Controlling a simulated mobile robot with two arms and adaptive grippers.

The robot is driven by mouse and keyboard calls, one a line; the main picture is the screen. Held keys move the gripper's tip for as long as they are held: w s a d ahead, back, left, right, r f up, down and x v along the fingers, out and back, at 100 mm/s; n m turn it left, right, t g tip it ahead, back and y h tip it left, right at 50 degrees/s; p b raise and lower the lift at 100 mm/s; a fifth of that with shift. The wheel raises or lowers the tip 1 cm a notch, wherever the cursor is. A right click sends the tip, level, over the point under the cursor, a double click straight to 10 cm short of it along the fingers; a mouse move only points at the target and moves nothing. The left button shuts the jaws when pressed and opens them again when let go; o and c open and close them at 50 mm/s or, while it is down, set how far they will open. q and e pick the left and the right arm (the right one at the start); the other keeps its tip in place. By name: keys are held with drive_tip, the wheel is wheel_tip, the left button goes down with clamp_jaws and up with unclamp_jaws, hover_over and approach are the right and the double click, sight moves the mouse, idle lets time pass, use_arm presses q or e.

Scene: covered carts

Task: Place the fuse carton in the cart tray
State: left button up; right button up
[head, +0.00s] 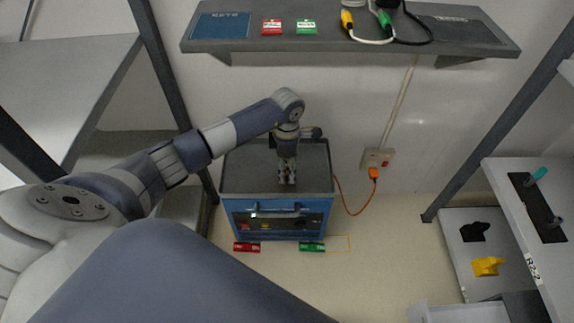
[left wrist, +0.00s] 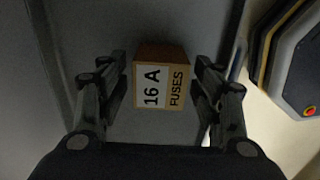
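The fuse carton (left wrist: 163,86) is a small brown box with a white label reading "16 A FUSES". In the left wrist view it sits on a grey surface between the two fingers of my left gripper (left wrist: 162,88). The fingers are open, with a narrow gap showing on each side of the carton. In the head view my left gripper (head: 287,180) points down over the dark grey tray (head: 245,178) on top of the blue cart (head: 275,222). The carton cannot be made out there, hidden by the gripper. My right gripper is not in view.
A wall shelf (head: 350,45) with red and green boxes and cables is behind the cart. An orange cord (head: 352,212) runs from the cart to a wall socket (head: 377,158). Racks stand left and right.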

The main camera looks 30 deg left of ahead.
sight(287, 164)
use_arm(q)
drive_tip(key=shift+r, duration=0.1)
wheel_tip(287, 164, up, 8)
drive_tip(key=shift+f+p, duration=0.2)
drive_tip(key=shift+p, duration=0.5)
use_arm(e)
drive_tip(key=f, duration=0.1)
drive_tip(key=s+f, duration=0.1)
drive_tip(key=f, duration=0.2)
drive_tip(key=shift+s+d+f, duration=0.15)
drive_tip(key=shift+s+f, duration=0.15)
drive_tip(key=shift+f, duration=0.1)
